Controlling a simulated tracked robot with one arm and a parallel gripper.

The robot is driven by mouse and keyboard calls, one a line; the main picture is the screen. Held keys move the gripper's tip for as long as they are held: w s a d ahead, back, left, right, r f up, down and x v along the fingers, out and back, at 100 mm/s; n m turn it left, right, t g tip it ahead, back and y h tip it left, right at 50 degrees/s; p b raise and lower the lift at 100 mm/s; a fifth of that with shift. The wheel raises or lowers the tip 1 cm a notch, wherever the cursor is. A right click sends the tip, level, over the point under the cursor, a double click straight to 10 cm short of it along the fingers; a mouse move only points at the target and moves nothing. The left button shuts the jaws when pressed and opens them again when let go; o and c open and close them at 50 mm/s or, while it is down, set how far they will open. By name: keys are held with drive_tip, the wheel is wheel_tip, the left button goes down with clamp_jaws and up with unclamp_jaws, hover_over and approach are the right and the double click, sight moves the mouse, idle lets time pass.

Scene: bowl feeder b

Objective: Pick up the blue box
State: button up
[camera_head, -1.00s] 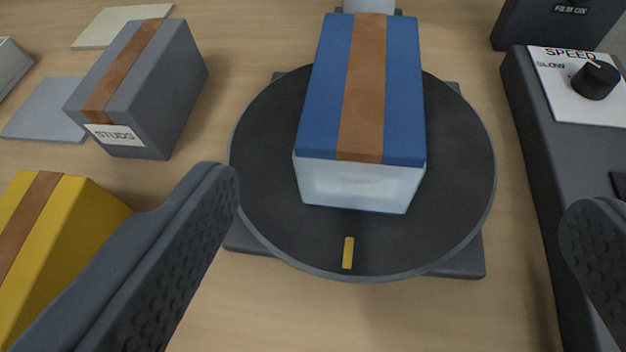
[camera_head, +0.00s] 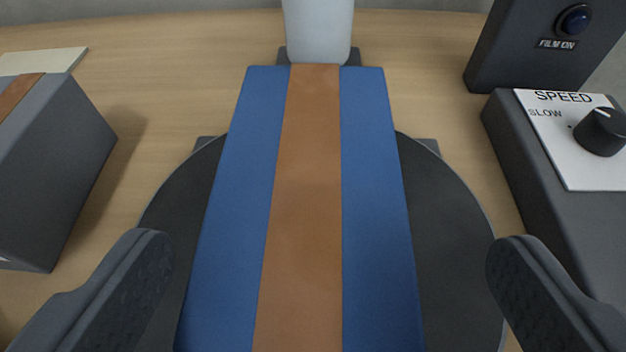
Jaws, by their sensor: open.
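The blue box (camera_head: 238,190) has a brown tape strip along its top and sits on the round dark turntable (camera_head: 452,225). It fills the middle of the view, and its near end is cut off by the bottom edge. My gripper (camera_head: 325,265) is open, with one finger to the left of the box and one to the right. Both fingers appear apart from the box, over the turntable's sides. Nothing is between the fingertips except the view of the box top.
A grey box (camera_head: 55,165) stands at the left, with a pale flat pad (camera_head: 45,62) behind it. A grey post (camera_head: 318,30) stands behind the blue box.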

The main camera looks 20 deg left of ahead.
sight(307, 246)
drive_tip(key=w+a+f, duration=0.1)
drive_tip(key=w+f+b, duration=0.1)
drive_tip(key=w, duration=0.1)
drive_tip(key=shift+a+f, duration=0.1)
drive_tip(key=shift+a, duration=0.25)
drive_tip(key=shift+w+a+f+b, duration=0.1)
drive_tip(key=shift+w+b, duration=0.25)
drive_tip(key=shift+w, duration=0.15)
drive_tip(key=c, duration=1.5)
